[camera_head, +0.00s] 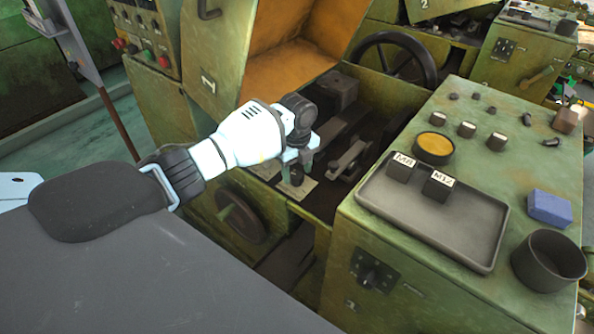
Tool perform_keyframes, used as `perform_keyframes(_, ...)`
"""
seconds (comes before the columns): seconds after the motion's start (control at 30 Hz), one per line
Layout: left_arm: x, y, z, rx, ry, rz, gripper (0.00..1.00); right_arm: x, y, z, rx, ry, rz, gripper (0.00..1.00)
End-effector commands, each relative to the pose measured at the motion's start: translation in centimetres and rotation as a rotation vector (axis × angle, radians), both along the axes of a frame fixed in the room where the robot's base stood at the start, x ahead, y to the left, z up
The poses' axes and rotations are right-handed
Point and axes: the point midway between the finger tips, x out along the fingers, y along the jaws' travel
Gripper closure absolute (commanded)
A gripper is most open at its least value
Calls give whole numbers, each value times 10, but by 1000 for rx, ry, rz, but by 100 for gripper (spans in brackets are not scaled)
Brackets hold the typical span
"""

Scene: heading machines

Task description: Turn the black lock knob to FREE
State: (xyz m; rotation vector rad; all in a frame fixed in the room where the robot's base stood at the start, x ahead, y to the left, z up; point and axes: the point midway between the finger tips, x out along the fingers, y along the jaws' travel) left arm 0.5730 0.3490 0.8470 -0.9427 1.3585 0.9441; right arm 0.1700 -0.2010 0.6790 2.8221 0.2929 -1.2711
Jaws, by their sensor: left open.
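My left gripper (297,168) reaches in from the left, pointing down into the machine's open bay. Its two fingers are open, one on each side of a small black knob (296,178). The knob stands on a pale plate (306,187) at the near edge of the bay. The fingers partly cover the knob; I cannot tell whether they touch it. The plate's markings are too small to read, so the knob's setting is unclear. My right gripper is not in view.
An orange-lined hood (290,65) stands open behind my gripper. A black handwheel (395,60) is beyond the bay. To the right, a green cabinet carries a grey tray (462,232) with blocks labelled M8 and M12, a black cup (548,260) and a blue block (550,208).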

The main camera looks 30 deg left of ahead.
Motion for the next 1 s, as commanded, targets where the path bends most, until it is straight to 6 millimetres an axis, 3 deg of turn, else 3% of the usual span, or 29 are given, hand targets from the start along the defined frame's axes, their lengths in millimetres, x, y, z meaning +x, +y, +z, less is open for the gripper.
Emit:
perform_keyframes(0.2, 1, 1, 38, 1, -7, -1, 45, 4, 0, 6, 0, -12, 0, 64)
perform_keyframes(0.43, 1, 0, 66, 0, -4, 0, 45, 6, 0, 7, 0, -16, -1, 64)
perform_keyframes(1.0, 0, 0, 72, 0, -3, 0, 45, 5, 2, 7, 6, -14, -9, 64)
